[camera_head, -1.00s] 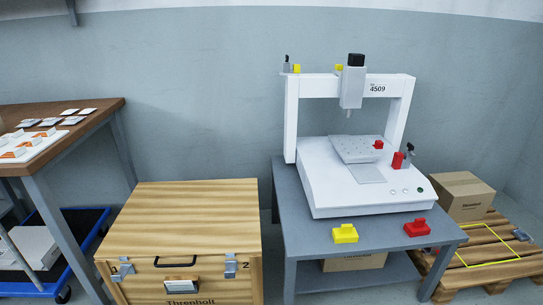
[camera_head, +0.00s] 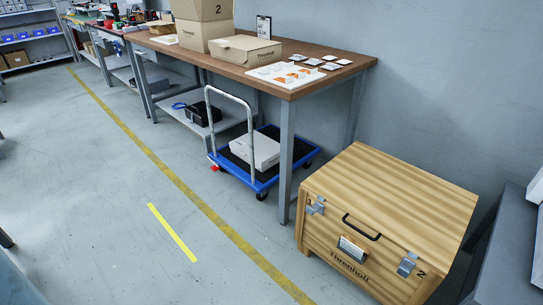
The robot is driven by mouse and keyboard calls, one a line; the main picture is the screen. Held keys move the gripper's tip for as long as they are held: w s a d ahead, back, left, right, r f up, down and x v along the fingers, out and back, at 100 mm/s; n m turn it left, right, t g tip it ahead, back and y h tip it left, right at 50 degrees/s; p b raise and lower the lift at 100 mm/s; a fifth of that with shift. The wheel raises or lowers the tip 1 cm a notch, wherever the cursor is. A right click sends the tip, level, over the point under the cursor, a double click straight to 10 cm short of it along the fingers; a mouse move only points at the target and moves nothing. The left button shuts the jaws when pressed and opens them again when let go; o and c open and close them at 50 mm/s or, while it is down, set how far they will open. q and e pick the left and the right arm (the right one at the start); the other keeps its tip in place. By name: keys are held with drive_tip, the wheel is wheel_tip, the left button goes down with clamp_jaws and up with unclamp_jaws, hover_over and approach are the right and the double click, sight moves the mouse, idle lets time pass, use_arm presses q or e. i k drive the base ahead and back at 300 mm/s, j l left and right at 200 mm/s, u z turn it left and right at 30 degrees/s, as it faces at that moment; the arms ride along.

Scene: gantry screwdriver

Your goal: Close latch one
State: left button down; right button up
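A wooden crate (camera_head: 390,208) with a closed-looking lid stands on the floor at the lower right. Its front has two metal latches. The left latch (camera_head: 316,206) is near the front left corner; a number beside it is not readable here. The right latch (camera_head: 407,264) has a "2" next to it. Both are small, and I cannot tell for sure whether either is fastened. A black handle (camera_head: 361,227) and a metal label plate (camera_head: 352,249) sit between them. Neither of my grippers is in view.
A wooden-topped workbench (camera_head: 262,82) with boxes stands behind the crate, its leg close to the crate's left side. A blue trolley (camera_head: 262,184) is under it. A grey table (camera_head: 508,250) is at the right edge. Open floor (camera_head: 110,200) lies left and in front.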

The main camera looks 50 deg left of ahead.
sight(315, 207)
drive_tip(key=u, duration=1)
